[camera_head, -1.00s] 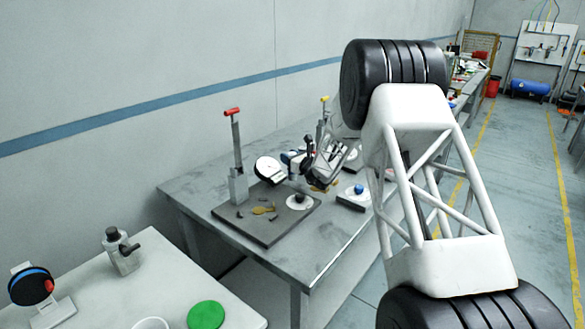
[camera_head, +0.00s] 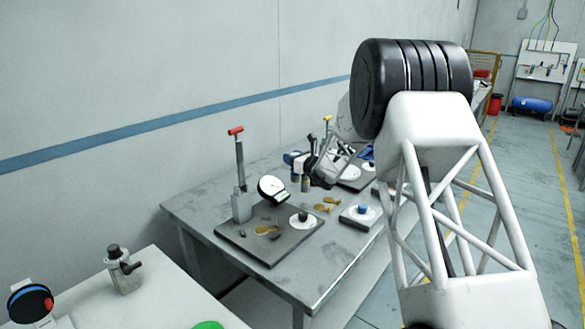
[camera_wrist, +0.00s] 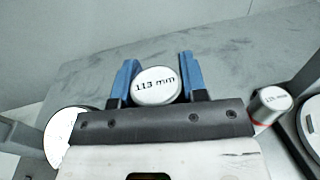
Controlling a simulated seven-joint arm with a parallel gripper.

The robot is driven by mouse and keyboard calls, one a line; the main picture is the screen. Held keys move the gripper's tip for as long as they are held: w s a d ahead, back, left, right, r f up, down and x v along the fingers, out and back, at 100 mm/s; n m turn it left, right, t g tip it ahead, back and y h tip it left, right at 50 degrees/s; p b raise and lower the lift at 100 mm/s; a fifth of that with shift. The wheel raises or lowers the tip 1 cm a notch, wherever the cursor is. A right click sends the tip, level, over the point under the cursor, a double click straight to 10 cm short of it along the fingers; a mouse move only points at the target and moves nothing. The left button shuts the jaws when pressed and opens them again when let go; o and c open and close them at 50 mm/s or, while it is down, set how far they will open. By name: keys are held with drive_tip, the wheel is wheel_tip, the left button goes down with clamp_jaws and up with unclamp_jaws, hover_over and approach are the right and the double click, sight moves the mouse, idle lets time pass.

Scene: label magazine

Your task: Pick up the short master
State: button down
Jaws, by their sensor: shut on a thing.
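The short master (camera_wrist: 155,85), a cylinder with a white round face reading "113 mm", sits between the two blue fingers of my gripper (camera_wrist: 158,82) in the wrist view. The fingers are shut on its sides. In the head view my gripper (camera_head: 298,166) is above the steel table, with a grey cylinder showing just under it. A second cylinder (camera_wrist: 271,101) with a white labelled face and a red ring is at the right of the wrist view, apart from the fingers; its label is hard to read.
A smaller plate (camera_head: 360,217) with a blue knob stands to the right. The steel table's front edge is clear.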

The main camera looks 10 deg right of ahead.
drive_tip(key=shift+r, duration=1.15)
drive_tip(key=shift+r, duration=0.15)
